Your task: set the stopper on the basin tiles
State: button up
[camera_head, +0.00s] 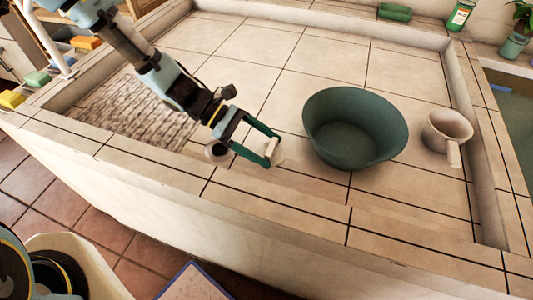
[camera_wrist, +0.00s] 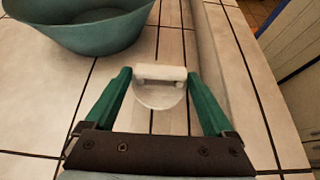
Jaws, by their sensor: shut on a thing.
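The stopper (camera_head: 271,149) is a pale piece with a bar-shaped handle and a rounded disc. In the wrist view the stopper (camera_wrist: 160,94) sits between the green fingertips. My gripper (camera_head: 274,151) is shut on the handle, one finger at each end; it also shows in the wrist view (camera_wrist: 159,72). The stopper is over the basin tiles (camera_head: 315,55), left of the green tub; I cannot tell whether its disc touches them. A round drain opening (camera_head: 216,150) lies just left of my gripper, partly hidden by it.
The dark green tub (camera_head: 352,132) stands close to the right of my gripper, and a beige dipper (camera_head: 446,132) stands farther right. The basin's front rim (camera_head: 280,203) runs nearby. Open tiles lie behind. A ribbed washing slab (camera_head: 125,110) is at left.

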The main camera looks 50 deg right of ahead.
aim_at(265, 157)
jog(key=shift+f+p, duration=0.35)
jog(key=shift+f, duration=1.7)
jog(key=shift+f, duration=0.1)
jog(key=o, duration=1.1)
jog(key=shift+c, duration=0.2)
jog(key=b+v, duration=0.3)
jog(key=v, duration=0.9)
